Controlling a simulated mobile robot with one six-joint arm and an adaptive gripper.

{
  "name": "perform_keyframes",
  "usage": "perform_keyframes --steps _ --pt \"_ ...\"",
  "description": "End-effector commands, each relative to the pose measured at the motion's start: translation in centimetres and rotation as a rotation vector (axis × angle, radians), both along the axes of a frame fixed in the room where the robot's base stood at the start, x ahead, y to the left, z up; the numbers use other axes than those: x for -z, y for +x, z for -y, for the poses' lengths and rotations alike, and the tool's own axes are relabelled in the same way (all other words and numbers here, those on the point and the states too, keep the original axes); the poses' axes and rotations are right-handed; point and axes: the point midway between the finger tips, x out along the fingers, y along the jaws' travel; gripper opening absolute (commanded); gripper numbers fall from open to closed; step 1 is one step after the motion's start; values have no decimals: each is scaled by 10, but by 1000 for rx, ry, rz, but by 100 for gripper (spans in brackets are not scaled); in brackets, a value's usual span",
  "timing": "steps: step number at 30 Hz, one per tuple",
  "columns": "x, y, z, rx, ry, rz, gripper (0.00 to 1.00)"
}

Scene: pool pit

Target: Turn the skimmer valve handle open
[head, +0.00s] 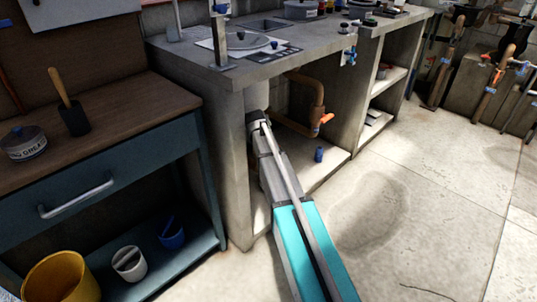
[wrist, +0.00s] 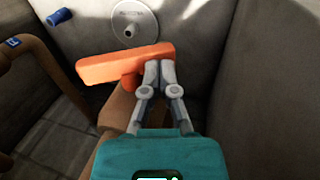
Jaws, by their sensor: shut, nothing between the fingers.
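An orange valve handle (wrist: 112,66) lies crosswise over a brown pipe (wrist: 117,108) in the wrist view. My gripper (wrist: 158,66) is at the handle's right end, with its grey fingers together and nothing between them. The fingertips overlap the handle in the picture; I cannot tell whether they touch it. A pale round disc (wrist: 136,24) with small unreadable lettering is behind the handle. In the head view an orange handle (head: 326,118) sits on brown piping under the stone counter; I cannot tell whether it is the same one. My gripper is hidden there.
Stone counter walls (head: 233,170) enclose the space around the pipes. A bent brown pipe (wrist: 35,55) stands left of the handle in the wrist view. A blue cylinder (head: 319,155) stands on the bay floor. A drawer bench (head: 110,165) is at left; open floor (head: 420,220) is at right.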

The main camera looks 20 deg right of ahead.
Motion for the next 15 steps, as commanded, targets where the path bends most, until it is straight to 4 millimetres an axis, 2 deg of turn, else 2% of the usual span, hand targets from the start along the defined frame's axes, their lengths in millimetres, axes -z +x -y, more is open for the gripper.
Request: perform_keyframes --steps 15 --pt "-11 0 1 1 0 0 0"
